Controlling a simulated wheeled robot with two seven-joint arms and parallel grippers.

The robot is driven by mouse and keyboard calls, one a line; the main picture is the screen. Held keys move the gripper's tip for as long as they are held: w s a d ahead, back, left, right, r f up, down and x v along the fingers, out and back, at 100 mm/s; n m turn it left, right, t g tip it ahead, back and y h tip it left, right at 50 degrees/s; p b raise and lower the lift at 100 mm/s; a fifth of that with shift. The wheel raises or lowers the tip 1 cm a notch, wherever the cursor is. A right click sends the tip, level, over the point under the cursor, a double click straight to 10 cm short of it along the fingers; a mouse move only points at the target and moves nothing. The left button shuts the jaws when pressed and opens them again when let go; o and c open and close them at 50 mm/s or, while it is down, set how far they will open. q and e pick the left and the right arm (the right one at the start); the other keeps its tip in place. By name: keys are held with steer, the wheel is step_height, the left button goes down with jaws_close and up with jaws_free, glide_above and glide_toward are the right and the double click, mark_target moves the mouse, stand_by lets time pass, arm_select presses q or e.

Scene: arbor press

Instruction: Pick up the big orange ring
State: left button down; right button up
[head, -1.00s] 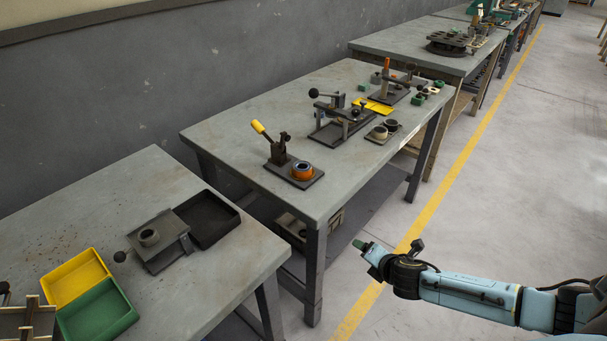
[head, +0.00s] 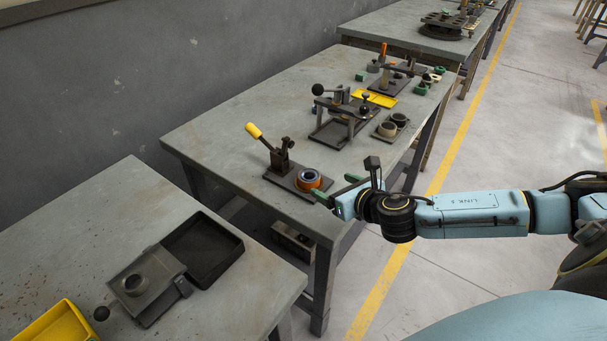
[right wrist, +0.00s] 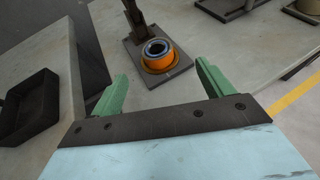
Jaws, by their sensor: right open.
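The big orange ring (head: 308,181) sits on the dark base plate of a small press with a yellow-handled lever, near the front corner of the middle table. A dark grey round part with a hole fills its middle. In the right wrist view the ring (right wrist: 157,64) lies ahead of the fingers, between their lines and apart from them. My right gripper (head: 338,188) has green fingers, open and empty, beside the ring on its right in the head view. The open fingers also show in the right wrist view (right wrist: 160,88). My left gripper is not in view.
The yellow-handled lever (head: 262,138) rises left of the ring. Another press (head: 343,115), a yellow tray (head: 374,98) and dark cups (head: 388,129) stand farther back. A black tray (head: 203,251) is on the near table. The table between the near press and the wall is clear.

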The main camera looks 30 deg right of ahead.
mark_target(306, 175)
steer(key=x, duration=0.4)
steer(key=shift+w+f+b, duration=0.1)
steer(key=shift+b, duration=0.2)
steer(key=shift+w+f, duration=0.1)
steer(key=shift+w, duration=0.25)
steer(key=shift+w+f, duration=0.1)
steer(key=shift+w, duration=0.05)
steer(key=x, duration=0.3)
steer(key=b+x, duration=0.1)
steer(key=shift+w+a+f, duration=0.15)
steer(key=shift+a+f, duration=0.05)
steer(key=shift+a, duration=0.15)
steer(key=shift+w+f, duration=0.1)
steer(key=shift+w, duration=0.15)
steer(key=shift+c, duration=0.8)
steer(key=c, duration=0.7)
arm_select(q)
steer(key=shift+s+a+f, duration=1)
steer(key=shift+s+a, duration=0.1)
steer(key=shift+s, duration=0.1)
arm_select(e)
steer(key=shift+c, duration=1.2)
